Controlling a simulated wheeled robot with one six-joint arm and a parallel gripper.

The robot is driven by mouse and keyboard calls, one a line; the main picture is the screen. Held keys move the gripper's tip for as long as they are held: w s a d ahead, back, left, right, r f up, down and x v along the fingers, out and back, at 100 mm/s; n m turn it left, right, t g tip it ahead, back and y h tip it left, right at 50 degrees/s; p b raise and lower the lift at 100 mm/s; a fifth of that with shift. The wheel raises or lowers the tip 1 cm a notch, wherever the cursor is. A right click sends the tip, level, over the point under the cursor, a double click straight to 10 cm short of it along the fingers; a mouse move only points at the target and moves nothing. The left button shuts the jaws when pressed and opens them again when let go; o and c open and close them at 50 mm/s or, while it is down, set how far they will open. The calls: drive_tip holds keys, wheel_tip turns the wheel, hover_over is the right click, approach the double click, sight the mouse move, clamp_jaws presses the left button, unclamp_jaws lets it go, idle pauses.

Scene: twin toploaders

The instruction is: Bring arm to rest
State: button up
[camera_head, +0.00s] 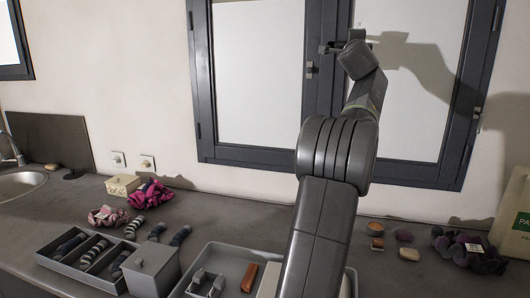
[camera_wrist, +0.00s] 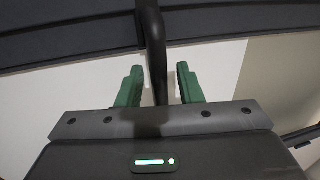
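My arm is raised, reaching up in front of the window (camera_head: 250,85) in the head view. My gripper (camera_head: 345,45) is at its top end, high above the counter and near the window's middle frame. In the wrist view, the two green fingers of my gripper (camera_wrist: 159,82) stand apart. A dark upright bar shows between them, with gaps on both sides; I cannot tell how far behind it is. No held object shows.
The counter (camera_head: 235,220) below holds a divided tray (camera_head: 62,262) of rolled socks, a grey lidded box (camera_head: 151,270) and a grey tray (camera_head: 222,255). A sink (camera_head: 18,184) is at left. Soap (camera_head: 409,254) and dark cloth (camera_head: 470,251) lie at right.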

drive_tip(key=b+v, duration=0.8)
drive_tip(key=v, duration=0.5)
drive_tip(key=p+x, duration=0.4)
drive_tip(key=x, duration=0.2)
drive_tip(key=p+x, duration=0.4)
drive_tip(key=x, duration=0.2)
drive_tip(key=shift+w+d+r, duration=0.1)
drive_tip(key=shift+w+r, duration=0.2)
drive_tip(key=shift+w+d+f+m+p, duration=0.15)
drive_tip(key=shift+w+f+m+p, duration=0.25)
drive_tip(key=shift+w+m+p, duration=0.15)
drive_tip(key=shift+s+f+m+h, duration=0.2)
drive_tip(key=shift+m+h, duration=0.1)
drive_tip(key=shift+m, duration=0.35)
